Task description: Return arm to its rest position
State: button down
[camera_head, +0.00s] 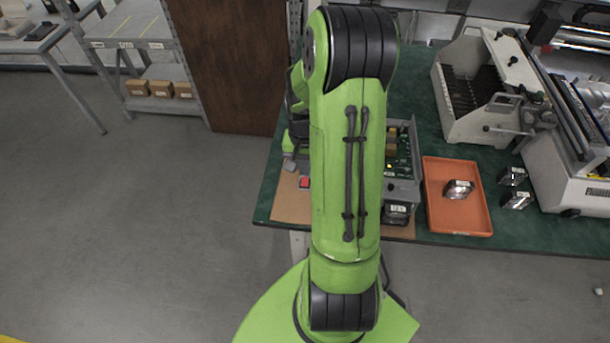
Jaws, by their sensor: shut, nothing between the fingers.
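My green arm (338,150) rises through the middle of the head view, with black joint covers at its top and bottom. It is folded upright in front of the bench. Behind its left edge, part of a dark and green link (296,128) shows. The arm's end is hidden behind this upper arm, so I cannot make out my gripper's fingers.
The green bench top (545,233) carries an orange tray (458,222) with a metal part (458,189) in it. Two similar parts (515,188) lie right of the tray. A grey box with a circuit board (400,165) is partly hidden. Open floor (130,230) lies left.

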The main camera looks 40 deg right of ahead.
jog(key=shift+r+p, duration=0.35)
jog(key=shift+r, duration=0.45)
jog(key=s+a+r+n+t+h, duration=0.25)
jog(key=a+r+n, duration=0.25)
jog(key=a+r, duration=0.85)
jog(key=s+a+r+n+t+y, duration=0.2)
jog(key=s+a+r+n+t, duration=0.1)
jog(key=s+a+r+n, duration=0.2)
jog(key=s+a+r, duration=0.1)
jog(key=s+r, duration=0.1)
jog(key=s, duration=0.1)
jog(key=shift+s+a, duration=0.25)
jog(key=shift+s, duration=0.1)
